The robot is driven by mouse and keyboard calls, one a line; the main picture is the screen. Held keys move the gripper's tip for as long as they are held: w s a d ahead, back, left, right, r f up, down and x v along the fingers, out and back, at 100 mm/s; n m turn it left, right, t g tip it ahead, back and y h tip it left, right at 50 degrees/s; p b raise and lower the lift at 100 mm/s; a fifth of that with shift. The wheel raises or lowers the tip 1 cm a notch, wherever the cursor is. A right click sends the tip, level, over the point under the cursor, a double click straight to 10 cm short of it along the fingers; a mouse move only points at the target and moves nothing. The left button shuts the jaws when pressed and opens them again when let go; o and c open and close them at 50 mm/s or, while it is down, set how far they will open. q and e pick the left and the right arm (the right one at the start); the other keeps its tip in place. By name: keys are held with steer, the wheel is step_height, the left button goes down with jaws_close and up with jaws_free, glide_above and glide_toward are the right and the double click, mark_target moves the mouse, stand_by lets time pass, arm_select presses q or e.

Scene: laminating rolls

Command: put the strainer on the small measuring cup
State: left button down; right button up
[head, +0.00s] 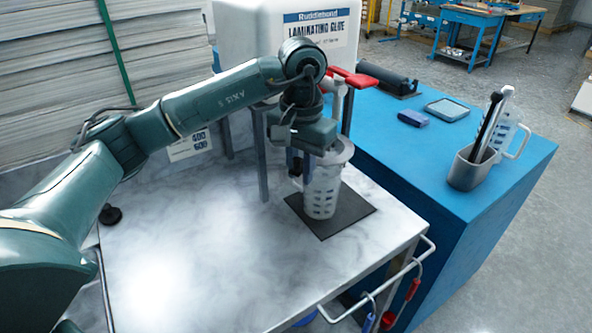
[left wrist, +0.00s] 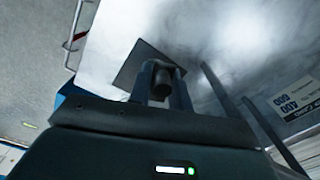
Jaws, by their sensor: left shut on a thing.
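The small measuring cup (head: 321,190) is a grey, upright cup with rows of marks on its side. It stands on a dark square mat (head: 352,211) on the marbled table. My left gripper (head: 302,160) is right at the cup's top left and points down. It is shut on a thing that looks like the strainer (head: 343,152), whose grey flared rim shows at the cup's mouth. The gripper hides much of it, and I cannot tell whether it rests on the cup. In the left wrist view, a dark rounded piece (left wrist: 162,82) sits between the fingers. My right gripper is not in view.
A big white laminating glue container (head: 300,30) stands behind the arm, and paper stacks (head: 60,70) are at the left. On the blue block at the right is a metal holder (head: 472,170) with tools. The table's front left is clear.

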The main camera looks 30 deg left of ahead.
arm_select(q)
steer(key=f, duration=0.1)
steer(key=a+f, duration=0.1)
steer(key=w+f+p, duration=0.1)
steer(key=shift+a+f, duration=0.25)
steer(key=shift+f, duration=0.05)
steer(key=shift+f+b, duration=0.3)
steer(key=shift+b, duration=0.05)
steer(key=c, duration=1.3)
jaws_free()
steer(key=shift+s+r, duration=0.1)
step_height(320, 180, up, 12)
steer(key=shift+r, duration=0.25)
